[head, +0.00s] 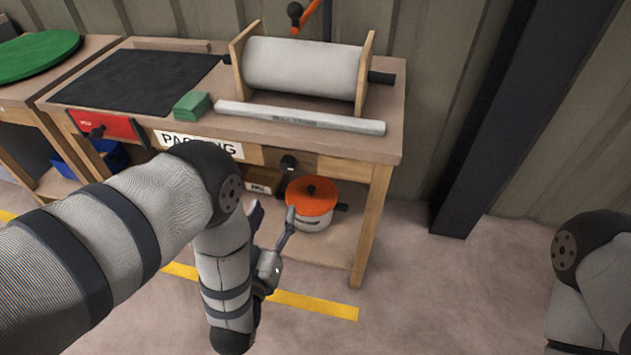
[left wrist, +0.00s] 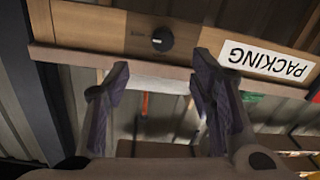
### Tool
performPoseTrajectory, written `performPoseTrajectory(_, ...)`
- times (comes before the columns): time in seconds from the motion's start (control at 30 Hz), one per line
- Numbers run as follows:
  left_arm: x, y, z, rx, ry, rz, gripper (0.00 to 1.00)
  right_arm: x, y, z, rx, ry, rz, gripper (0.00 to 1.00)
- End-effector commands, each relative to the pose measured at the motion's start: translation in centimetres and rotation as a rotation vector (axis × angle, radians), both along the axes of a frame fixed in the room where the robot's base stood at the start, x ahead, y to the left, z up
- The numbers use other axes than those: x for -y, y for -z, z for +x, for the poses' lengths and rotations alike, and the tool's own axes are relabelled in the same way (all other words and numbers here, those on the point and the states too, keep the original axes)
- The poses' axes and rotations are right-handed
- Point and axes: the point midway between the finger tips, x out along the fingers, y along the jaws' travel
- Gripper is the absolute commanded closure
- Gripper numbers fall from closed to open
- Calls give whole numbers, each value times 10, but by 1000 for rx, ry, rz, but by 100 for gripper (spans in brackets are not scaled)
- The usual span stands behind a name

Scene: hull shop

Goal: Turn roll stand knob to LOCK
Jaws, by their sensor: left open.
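A dark round knob (head: 288,164) sits on the front apron of the packing bench, right of the PACKING sign. It also shows in the left wrist view (left wrist: 162,39), where the picture is upside down. Its setting is too small to read. The roll stand (head: 366,65) on the bench top carries a large pale roll (head: 300,68). My left gripper (head: 273,213) is open and empty, in front of and below the knob. In the left wrist view its two fingers (left wrist: 162,75) stand apart, with the knob beyond the gap, not touched. My right gripper is out of view.
An orange-lidded pot (head: 311,197) and a cardboard box (head: 262,181) stand on the lower shelf behind my left gripper. A pale tube (head: 300,118) and a green block (head: 191,106) lie on the bench top. The floor right of the bench is clear up to a dark post (head: 470,150).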

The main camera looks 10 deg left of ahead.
Motion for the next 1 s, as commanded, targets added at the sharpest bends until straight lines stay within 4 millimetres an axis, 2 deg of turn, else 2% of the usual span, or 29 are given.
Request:
performPoseTrajectory(0.13, 0, -2, 27, 9, -1, 0, 50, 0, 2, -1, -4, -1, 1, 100)
performPoseTrajectory(0.3, -1, -1, 71, 6, 1, 1, 50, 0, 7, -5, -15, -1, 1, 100)
performPoseTrajectory(0.5, -2, 0, 108, 1, 1, 0, 50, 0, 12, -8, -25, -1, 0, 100)
performPoseTrajectory(0.63, -2, -1, 117, 1, 1, 1, 50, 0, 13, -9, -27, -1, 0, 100)
performPoseTrajectory(0.87, -2, -2, 119, 0, 1, 1, 50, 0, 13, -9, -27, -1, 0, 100)
performPoseTrajectory(1.0, -2, -2, 118, 0, 0, 1, 79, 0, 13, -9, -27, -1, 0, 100)
